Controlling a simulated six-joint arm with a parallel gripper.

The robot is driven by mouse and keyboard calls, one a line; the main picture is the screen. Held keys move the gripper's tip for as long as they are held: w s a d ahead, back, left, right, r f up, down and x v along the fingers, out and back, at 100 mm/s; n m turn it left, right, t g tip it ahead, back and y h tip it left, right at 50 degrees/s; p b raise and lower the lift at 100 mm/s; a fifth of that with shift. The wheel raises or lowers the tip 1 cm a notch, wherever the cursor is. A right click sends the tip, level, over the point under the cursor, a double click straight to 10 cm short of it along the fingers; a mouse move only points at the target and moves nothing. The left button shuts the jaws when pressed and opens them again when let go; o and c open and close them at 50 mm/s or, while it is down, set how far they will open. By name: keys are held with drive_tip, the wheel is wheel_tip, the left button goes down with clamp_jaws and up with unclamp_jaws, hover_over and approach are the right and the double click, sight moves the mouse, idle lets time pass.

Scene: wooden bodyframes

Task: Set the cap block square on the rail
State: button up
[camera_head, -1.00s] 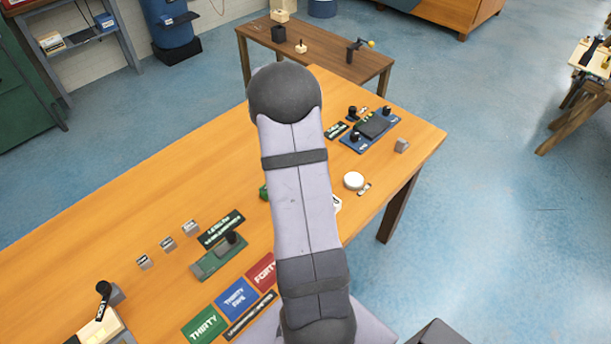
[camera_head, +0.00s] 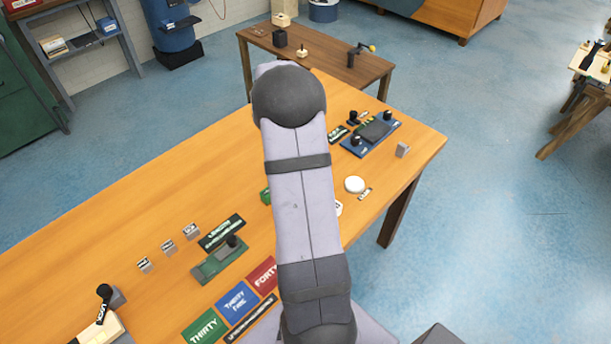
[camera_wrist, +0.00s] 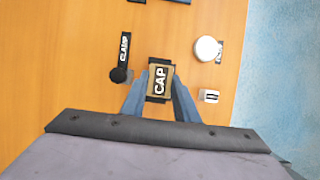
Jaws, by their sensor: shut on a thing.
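The cap block (camera_wrist: 159,86) shows in the wrist view as a small tan block with dark edges and the word CAP on its face. My gripper (camera_wrist: 160,74) has its two blue-grey fingers on either side of it and is shut on it, over the wooden bench. I cannot tell how far it is above the bench. In the head view my arm hides the gripper and the block. I cannot pick out the rail with certainty in either view.
In the wrist view a black CLAMP label with a round knob (camera_wrist: 119,74) lies left of the block. A white disc (camera_wrist: 207,48) and a small grey block (camera_wrist: 209,96) lie to the right. A blue fixture (camera_head: 372,133) stands at the bench's far right.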

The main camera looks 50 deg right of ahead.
drive_tip(key=shift+f+p, duration=0.6)
drive_tip(key=shift+f, duration=3.85)
drive_tip(key=shift+f, duration=0.15)
drive_tip(key=o, duration=1)
drive_tip(key=b+v, duration=0.2)
drive_tip(key=v, duration=1)
